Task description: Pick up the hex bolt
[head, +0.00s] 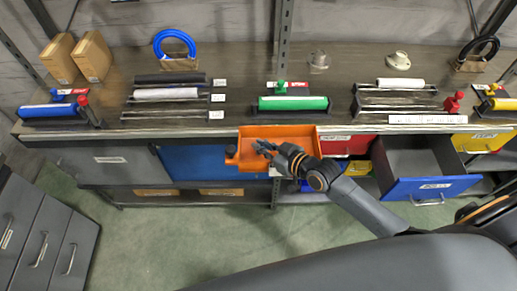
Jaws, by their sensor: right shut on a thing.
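My right gripper (262,147) is over the inside of an orange open tray or drawer (285,132) at the front of the workbench. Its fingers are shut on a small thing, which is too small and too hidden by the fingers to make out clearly. I cannot make out a hex bolt anywhere else. A small dark knob-like piece (231,150) shows at the tray's left side. My left gripper is not in view.
A blue-fronted drawer (432,188) stands open and looks empty to the right. The workbench top (240,66) carries several coloured rollers in holders, two cardboard boxes (92,57) and a blue ring (174,38). Grey cabinets (43,235) stand at lower left. The green floor (170,240) is clear.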

